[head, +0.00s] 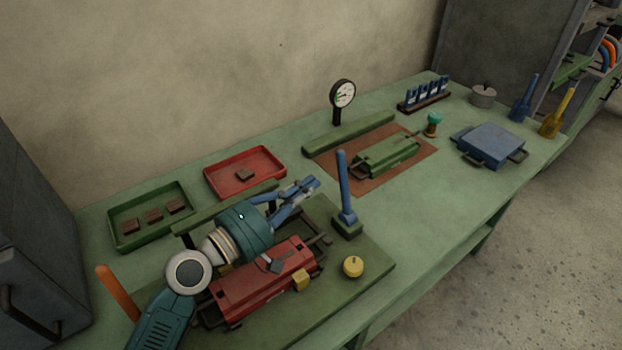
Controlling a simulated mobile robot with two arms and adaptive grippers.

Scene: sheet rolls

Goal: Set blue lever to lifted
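My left gripper (310,185), with blue fingers, is just left of the lever, above the red machine body. A gap shows between its fingertips and the lever, and nothing shows in the fingers. My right gripper is not in view.
A red roller unit (262,285), a yellow knob (353,266) and an orange handle (117,291) are near my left arm. Red tray (270,161) and green tray (124,226) lie behind it. A gauge (343,94) stands farther back. The table right of the lever is clear.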

